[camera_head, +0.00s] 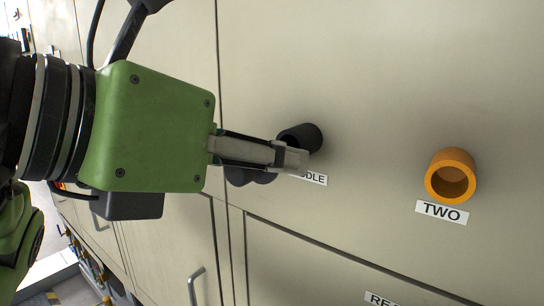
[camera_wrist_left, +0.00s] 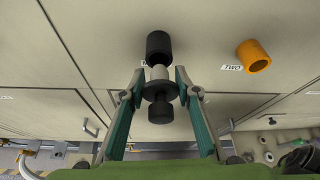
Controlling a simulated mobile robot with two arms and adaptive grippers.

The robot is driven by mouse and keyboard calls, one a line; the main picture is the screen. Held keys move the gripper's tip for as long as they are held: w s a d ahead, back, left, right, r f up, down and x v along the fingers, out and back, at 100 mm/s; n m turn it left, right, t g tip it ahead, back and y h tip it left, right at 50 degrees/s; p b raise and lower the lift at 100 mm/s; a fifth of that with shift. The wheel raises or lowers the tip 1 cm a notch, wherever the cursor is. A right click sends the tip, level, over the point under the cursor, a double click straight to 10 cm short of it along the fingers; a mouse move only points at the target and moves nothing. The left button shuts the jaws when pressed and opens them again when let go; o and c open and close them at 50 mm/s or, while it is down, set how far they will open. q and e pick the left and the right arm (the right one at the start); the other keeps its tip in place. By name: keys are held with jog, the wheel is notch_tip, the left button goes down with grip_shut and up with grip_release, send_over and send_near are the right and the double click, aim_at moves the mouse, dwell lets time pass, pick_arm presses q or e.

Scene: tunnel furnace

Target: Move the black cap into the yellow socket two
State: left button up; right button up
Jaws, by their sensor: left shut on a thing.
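The black cap (camera_wrist_left: 160,112) has a round knob, a wider disc and a pale stem. In the head view, its dark knob (camera_head: 240,176) shows just below my left gripper (camera_head: 292,158). In the left wrist view, the fingers of my left gripper (camera_wrist_left: 160,80) are shut on the cap at its disc. The stem points at a black socket (camera_wrist_left: 158,44) on the panel; I cannot tell whether its tip is inside. This black socket (camera_head: 303,137) is partly hidden by the fingers in the head view. The yellow socket two (camera_head: 451,176) is empty, at the right. My right gripper is not in view.
The pale cabinet panel (camera_head: 370,80) is clear between the sockets. A label TWO (camera_head: 441,212) sits below the yellow socket, and a partly hidden label ending in DLE (camera_head: 314,179) by the black one. A door handle (camera_head: 195,287) sticks out at lower left.

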pick_arm(q)
jog(key=shift+s+a, duration=0.2)
jog(key=s+a+b, duration=0.3)
jog(key=s+a, duration=0.2)
jog(key=s, duration=0.2)
jog(key=shift+s+a, duration=0.3)
jog(key=shift+s, duration=0.05)
dwell(0.6)
jog(key=shift+w, duration=0.15)
